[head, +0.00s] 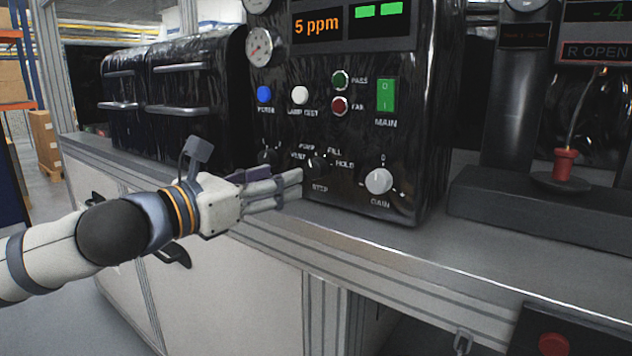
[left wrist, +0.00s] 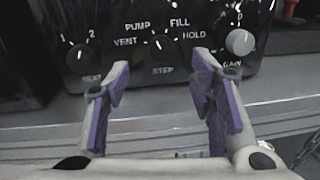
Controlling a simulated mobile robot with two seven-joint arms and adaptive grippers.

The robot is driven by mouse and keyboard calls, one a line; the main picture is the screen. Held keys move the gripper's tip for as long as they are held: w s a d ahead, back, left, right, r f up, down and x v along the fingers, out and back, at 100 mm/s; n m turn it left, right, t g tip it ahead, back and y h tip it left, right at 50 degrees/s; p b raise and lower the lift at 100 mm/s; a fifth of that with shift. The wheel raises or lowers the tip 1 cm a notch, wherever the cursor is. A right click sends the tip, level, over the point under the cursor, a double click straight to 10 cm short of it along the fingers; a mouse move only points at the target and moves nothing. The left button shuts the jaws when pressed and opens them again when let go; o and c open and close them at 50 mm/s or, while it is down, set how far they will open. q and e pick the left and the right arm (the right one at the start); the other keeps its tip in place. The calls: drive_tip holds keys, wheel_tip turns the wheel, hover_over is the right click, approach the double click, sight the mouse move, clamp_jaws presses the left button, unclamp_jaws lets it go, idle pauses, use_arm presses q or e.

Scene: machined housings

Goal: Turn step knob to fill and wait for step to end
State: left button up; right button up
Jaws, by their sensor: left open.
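The step knob (head: 316,162) is a small black knob low on the front of a black machine (head: 345,110), with VENT, PUMP, FILL and HOLD printed around it. It also shows in the left wrist view (left wrist: 162,45), beyond and between my fingers. Its white pointer marking is too small to read for certain. My left gripper (head: 298,184) is in front of the panel, just below and left of the knob in the head view. In the left wrist view my left gripper (left wrist: 163,80) is open and empty, apart from the knob. My right gripper is not in view.
A white gain knob (head: 379,181) sits right of the step knob, and another dark knob (head: 268,156) left. Above are a blue button (head: 264,94), a white button (head: 299,95) and a green main switch (head: 386,95). The display (head: 318,26) reads 5 ppm. The bench edge (head: 400,262) runs below.

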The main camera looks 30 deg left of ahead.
sight(312, 169)
use_arm(q)
drive_tip(key=w, duration=0.2)
drive_tip(key=w+b, duration=0.1)
drive_tip(key=w, duration=0.1)
drive_tip(key=w+d+f, duration=0.1)
drive_tip(key=w, duration=0.2)
drive_tip(key=shift+d+b, duration=0.1)
drive_tip(key=shift+b, duration=0.3)
drive_tip(key=shift+w+r, duration=0.25)
drive_tip(key=shift+w, duration=0.05)
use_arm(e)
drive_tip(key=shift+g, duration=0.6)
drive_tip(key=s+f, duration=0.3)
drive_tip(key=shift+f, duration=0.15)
use_arm(q)
drive_tip(key=shift+c, duration=0.2)
drive_tip(key=c, duration=1.1)
